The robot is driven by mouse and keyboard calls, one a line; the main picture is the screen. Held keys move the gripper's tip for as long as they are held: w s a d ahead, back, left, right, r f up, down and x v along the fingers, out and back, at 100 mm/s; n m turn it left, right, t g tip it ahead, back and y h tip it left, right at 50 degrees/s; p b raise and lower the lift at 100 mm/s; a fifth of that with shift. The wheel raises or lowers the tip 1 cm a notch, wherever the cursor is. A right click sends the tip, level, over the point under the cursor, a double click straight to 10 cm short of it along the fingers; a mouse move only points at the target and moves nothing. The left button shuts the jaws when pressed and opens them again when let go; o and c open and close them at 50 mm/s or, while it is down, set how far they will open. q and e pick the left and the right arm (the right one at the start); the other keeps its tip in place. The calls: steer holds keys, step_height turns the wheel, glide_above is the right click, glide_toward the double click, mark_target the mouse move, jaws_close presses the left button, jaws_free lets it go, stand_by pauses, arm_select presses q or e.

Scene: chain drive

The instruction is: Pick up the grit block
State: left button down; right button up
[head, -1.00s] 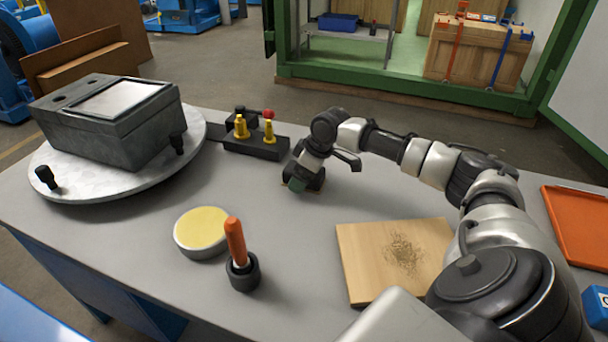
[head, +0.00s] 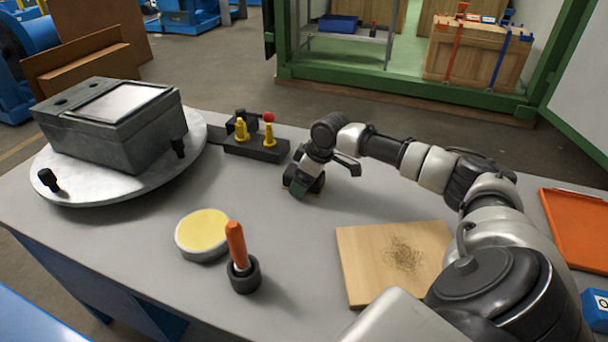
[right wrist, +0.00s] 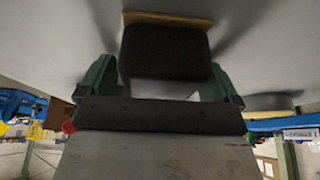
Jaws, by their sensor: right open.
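The grit block (right wrist: 165,52) shows in the right wrist view as a dark block with a tan layer (right wrist: 168,18) along one side. It sits between the two green fingers of my right gripper (right wrist: 160,82), which is open, with narrow gaps beside the block. In the head view my right gripper (head: 300,188) is low at the table, near its far edge. It mostly hides the block there; only a tan sliver shows beside the fingers. My left gripper is not in view.
A black fixture with yellow pegs (head: 257,147) stands close left of the gripper. A turntable (head: 95,190) carries a grey box. A yellow-topped round tin (head: 203,230), an orange-handled tool (head: 237,245) in a black holder, and a wooden board (head: 375,260) lie nearer. The mid-table is clear.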

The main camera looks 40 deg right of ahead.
steer(key=c, duration=1.1)
steer(key=shift+b, duration=0.6)
step_height(320, 180, up, 5)
steer(key=shift+w+r+p, duration=0.1)
steer(key=shift+p, duration=0.25)
steer(key=s+r, duration=0.2)
steer(key=s, duration=0.2)
steer(key=s+d+r, duration=0.1)
steer(key=s+r, duration=0.1)
steer(key=s, duration=0.1)
steer(key=s+d+r+b, duration=0.1)
steer(key=s+r, duration=0.1)
steer(key=s, duration=0.2)
steer(key=shift+s+d+r, duration=0.1)
steer(key=shift+s+r, duration=0.05)
steer(key=shift+s, duration=0.15)
